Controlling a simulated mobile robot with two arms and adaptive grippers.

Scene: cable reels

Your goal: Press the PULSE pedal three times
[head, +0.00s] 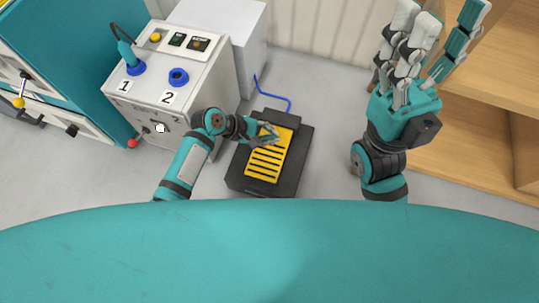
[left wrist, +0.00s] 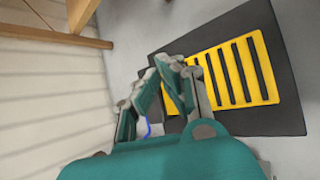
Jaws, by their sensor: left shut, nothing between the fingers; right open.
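The pedal (head: 268,161) has a yellow slotted plate on a black base (head: 290,184) that sits on the floor. I cannot read any PULSE label on it. My left gripper (head: 269,134) is shut and empty, over the upper end of the yellow plate in the head view. I cannot tell whether its fingertips touch the plate. In the left wrist view the yellow plate (left wrist: 238,72) lies to the right of the closed fingers (left wrist: 172,72). My right gripper (head: 432,35) is open and empty, raised at the upper right, away from the pedal.
A blue cable (head: 272,94) runs from the pedal towards a grey cabinet (head: 240,28). A control box (head: 200,95) with sockets marked 1 and 2 stands left of the pedal. Wooden shelving (head: 470,120) is at the right. Grey floor (head: 330,110) is clear between pedal and shelving.

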